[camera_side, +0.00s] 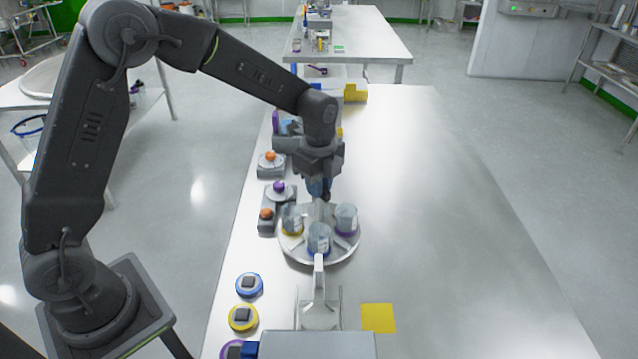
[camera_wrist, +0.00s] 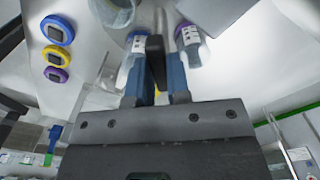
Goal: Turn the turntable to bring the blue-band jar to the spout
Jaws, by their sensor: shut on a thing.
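The round turntable (camera_side: 290,251) carries three clear jars. The blue-band jar (camera_side: 319,240) is at its near edge, the yellow-band jar (camera_side: 292,220) at left and the purple-band jar (camera_side: 346,219) at right. The pale spout (camera_side: 319,276) reaches in from the near side, its tip against the blue-band jar in the picture; exact alignment cannot be told. My gripper (camera_side: 320,190) is low at the turntable's far edge. In the wrist view its blue fingers (camera_wrist: 156,85) are shut on a dark upright peg (camera_wrist: 155,58), with jars close on either side.
Blue (camera_side: 249,284), yellow (camera_side: 243,317) and purple round pieces lie along the table's left edge. Small grey blocks with orange and purple knobs (camera_side: 267,214) stand left of the turntable. A yellow square (camera_side: 378,318) lies at the near right. The table's right side is clear.

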